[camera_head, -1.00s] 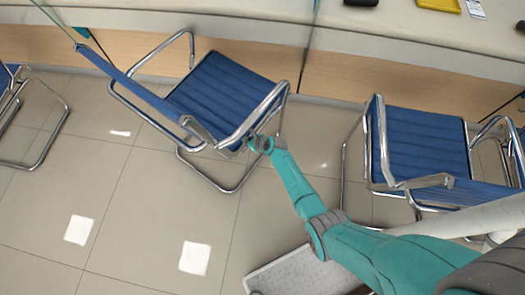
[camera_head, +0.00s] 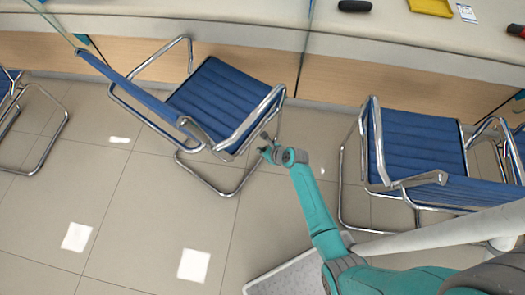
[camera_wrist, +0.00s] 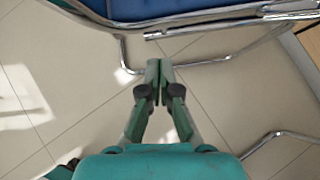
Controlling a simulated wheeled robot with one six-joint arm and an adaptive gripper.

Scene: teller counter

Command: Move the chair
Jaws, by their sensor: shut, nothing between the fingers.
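A blue chair (camera_head: 208,104) with a chrome tube frame stands at an angle by the counter, left of centre in the head view. Its seat edge and chrome tubes also show at the top of the wrist view (camera_wrist: 178,10). My gripper (camera_head: 264,151) is just right of this chair's frame, low beside its near side. In the wrist view my gripper (camera_wrist: 158,64) has its fingertips together with nothing between them, over the floor. A second blue chair (camera_head: 420,140) stands at the right, and part of a third (camera_head: 8,82) shows at the left edge.
The counter (camera_head: 430,45) runs along the back, with a glass divider, a yellow tray (camera_head: 430,7) and a dark object (camera_head: 354,6) on top. Tiled floor (camera_head: 120,215) is clear in front of the chairs. The right chair stands close to my arm.

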